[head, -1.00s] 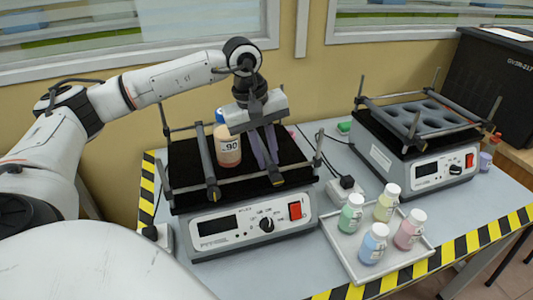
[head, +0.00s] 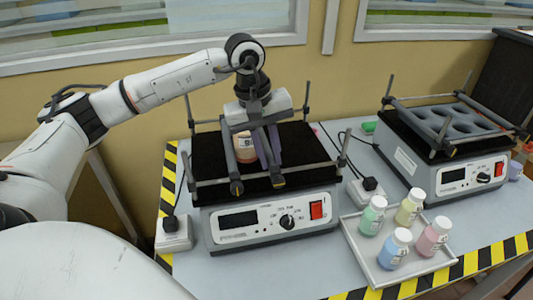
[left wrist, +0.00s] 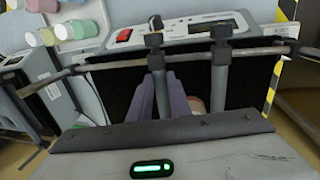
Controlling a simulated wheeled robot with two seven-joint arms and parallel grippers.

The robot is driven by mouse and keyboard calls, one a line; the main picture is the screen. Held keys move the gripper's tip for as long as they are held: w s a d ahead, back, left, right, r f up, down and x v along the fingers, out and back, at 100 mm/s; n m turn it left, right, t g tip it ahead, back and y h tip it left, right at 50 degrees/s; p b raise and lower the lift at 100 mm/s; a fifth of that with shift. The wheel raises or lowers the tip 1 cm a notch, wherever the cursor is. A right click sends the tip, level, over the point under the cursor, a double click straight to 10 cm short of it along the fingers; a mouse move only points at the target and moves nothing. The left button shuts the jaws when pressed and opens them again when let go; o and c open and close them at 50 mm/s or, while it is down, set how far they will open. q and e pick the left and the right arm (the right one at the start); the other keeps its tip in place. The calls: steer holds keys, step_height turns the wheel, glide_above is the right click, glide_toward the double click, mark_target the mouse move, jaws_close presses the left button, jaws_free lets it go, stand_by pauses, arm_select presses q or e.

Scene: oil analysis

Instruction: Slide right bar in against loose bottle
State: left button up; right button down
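The loose bottle (head: 246,153), with pale orange contents and a white label, stands upright on the black mat of the near shaker (head: 195,165). It is between the left bar (head: 231,163) and the right bar (head: 277,177), mostly hidden behind the left bar and my gripper. My left gripper (head: 268,158) points down with its purple fingers on either side of the right bar, closed on it. The left wrist view shows the fingers (left wrist: 160,98) close around that bar, with a small part of the bottle (left wrist: 196,104) beside them. Bar-to-bottle contact is unclear. My right gripper is out of view.
A tray (head: 352,240) with several small capped bottles stands to the right of the near shaker. A second shaker (head: 410,155) with a holed rack stands farther right. Upright corner posts (head: 344,150) stand around the near mat. The mat right of the right bar is clear.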

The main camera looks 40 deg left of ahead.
arm_select(q)
steer(key=o, duration=0.4)
steer(key=shift+o, duration=0.2)
step_height(320, 180, up, 10)
steer(key=s+a, duration=0.1)
steer(key=shift+s+a, duration=0.15)
steer(key=shift+s, duration=0.2)
